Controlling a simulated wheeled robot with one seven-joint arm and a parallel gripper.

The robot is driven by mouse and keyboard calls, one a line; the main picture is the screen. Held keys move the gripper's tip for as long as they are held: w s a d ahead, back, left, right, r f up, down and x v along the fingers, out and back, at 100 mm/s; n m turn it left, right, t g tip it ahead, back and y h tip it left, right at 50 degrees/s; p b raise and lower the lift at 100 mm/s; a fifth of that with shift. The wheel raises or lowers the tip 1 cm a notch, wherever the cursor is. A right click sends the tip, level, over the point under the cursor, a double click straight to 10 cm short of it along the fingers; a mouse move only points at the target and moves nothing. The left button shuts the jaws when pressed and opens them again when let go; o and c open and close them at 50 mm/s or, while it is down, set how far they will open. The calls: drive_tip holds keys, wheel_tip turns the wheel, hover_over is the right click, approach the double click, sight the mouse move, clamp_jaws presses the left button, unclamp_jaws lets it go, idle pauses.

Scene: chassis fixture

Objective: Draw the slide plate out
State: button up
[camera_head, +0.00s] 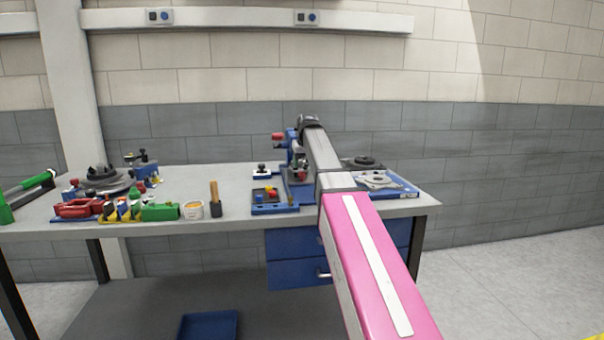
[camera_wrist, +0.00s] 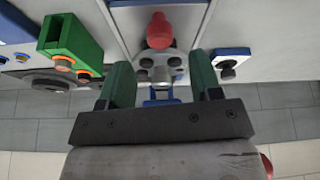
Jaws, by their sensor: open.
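In the wrist view a red knob (camera_wrist: 160,30) stands on a pale grey plate (camera_wrist: 187,14), which looks like the slide plate, between two light edges. A round grey metal part (camera_wrist: 160,66) with dark holes is just below the knob. My gripper (camera_wrist: 160,78) is open, its two green fingers on either side of this metal part, with gaps showing. Whether either finger touches it I cannot tell. In the head view the blue fixture (camera_head: 291,143) with red knobs stands on the bench, partly hidden by my arm. My fingers are hidden there.
A green block (camera_wrist: 72,40) with orange fittings is left of my fingers. A black knob on a blue base (camera_wrist: 228,70) is close on the right. On the bench (camera_head: 235,178) stand a blue tray (camera_head: 268,208), a grey part on a blue plate (camera_head: 377,180) and several coloured parts.

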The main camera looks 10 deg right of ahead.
sight(302, 172)
drive_tip(key=x, duration=0.5)
drive_tip(key=shift+f, duration=0.3)
